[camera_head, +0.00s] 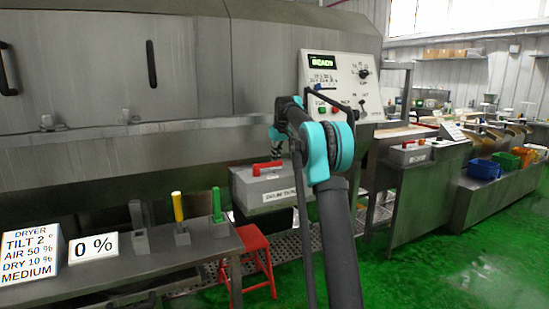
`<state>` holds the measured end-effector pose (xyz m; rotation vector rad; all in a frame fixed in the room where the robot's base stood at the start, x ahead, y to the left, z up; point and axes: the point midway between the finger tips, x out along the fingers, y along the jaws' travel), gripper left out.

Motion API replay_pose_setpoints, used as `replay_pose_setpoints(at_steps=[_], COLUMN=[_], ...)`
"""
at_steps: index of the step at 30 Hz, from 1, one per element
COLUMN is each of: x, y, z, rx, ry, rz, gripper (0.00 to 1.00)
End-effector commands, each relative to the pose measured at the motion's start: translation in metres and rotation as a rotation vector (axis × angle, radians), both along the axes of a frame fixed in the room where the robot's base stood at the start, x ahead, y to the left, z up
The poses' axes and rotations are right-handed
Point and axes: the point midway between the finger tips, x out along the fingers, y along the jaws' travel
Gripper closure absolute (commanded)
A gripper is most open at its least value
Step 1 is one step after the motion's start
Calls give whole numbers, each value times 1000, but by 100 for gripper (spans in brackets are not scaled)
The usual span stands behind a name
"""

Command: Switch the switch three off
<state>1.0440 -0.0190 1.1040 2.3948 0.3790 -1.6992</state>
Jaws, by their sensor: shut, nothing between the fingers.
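The control panel (341,82) is a pale, slanted plate with a lit green display reading READY. It carries a black knob, small red and green buttons, and further small controls with labels too small to read. I cannot tell which control is switch three or how it is set. My arm reaches up in front of the panel's lower left part and hides some of it. My gripper (278,150) shows only in part, small and dark, below the wrist left of the panel. It is shut and empty, apart from the panel in the picture.
A metal bench (200,245) at the lower left holds coloured upright levers and signs, one reading 0 %. A grey box (262,187) with a red handle sits beyond my arm. A red stool (252,245) stands below. Green floor is open at the right.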

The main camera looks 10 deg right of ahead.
Motion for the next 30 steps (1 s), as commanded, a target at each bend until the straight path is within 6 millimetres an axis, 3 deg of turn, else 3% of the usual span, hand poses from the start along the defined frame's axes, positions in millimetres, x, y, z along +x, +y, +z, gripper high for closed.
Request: replay_pose_setpoints(at_steps=[17, 30], x=[-8, -44], y=[-3, -11], z=[0, 0], rx=[-1, -1], ry=[0, 0], rz=[-77, -439], gripper=[100, 100])
